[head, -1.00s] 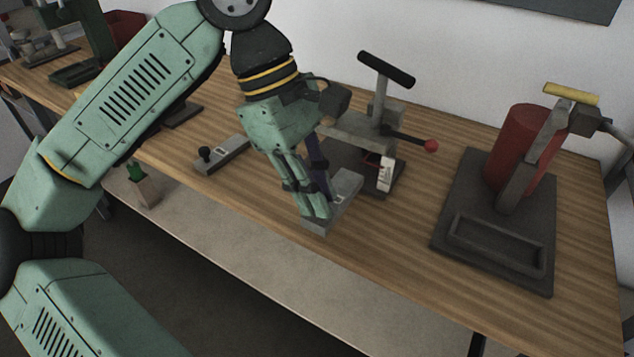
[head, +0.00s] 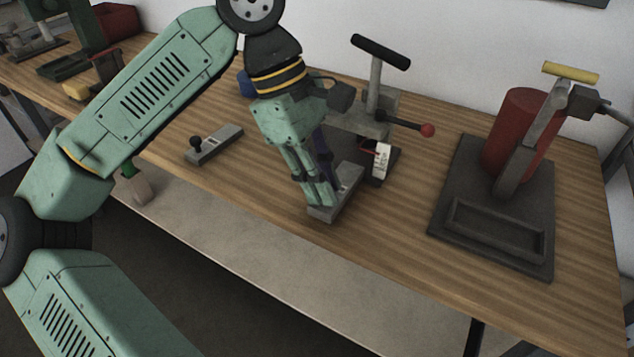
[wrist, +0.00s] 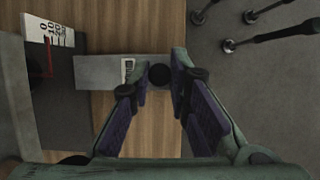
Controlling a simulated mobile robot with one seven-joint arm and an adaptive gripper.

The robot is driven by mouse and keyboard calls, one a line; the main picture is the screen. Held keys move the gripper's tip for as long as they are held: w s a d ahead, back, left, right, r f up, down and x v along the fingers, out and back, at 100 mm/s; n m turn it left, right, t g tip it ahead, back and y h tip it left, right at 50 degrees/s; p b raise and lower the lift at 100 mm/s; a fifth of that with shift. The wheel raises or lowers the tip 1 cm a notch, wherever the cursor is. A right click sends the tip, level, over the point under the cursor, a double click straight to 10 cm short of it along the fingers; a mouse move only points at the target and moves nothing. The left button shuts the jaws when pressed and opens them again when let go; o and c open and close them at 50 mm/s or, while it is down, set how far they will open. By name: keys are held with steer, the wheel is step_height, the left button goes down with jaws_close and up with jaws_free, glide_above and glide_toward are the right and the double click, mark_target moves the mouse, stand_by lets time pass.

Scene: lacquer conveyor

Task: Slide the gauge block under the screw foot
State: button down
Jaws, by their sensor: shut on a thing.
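The grey gauge block (head: 348,186) lies along the bench, its near end at my gripper (head: 320,204). In the wrist view the block (wrist: 95,72) has a white label and a black knob (wrist: 160,75) between my fingertips (wrist: 159,72). My gripper is shut on this knob. The block's far end is beside the screw stand (head: 367,119), which has a black T-handle (head: 380,51) and a white marked card (head: 381,160). The card also shows in the wrist view (wrist: 48,32). The screw foot is hidden; I cannot tell whether the block's end is under it.
A second grey block (head: 218,145) with a black knob lies on the bench to the left. A dark press base (head: 450,200) with a red cylinder (head: 515,130) stands right. The bench's front edge is close to my gripper.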

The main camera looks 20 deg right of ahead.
mark_target(345, 188)
steer(key=shift+w+d, duration=0.55)
steer(key=shift+d, duration=0.2)
steer(key=shift+w+d, duration=0.55)
steer(key=shift+d, duration=0.2)
steer(key=c, duration=1.4)
jaws_free()
steer(key=shift+c, duration=0.2)
steer(key=v, duration=1.2)
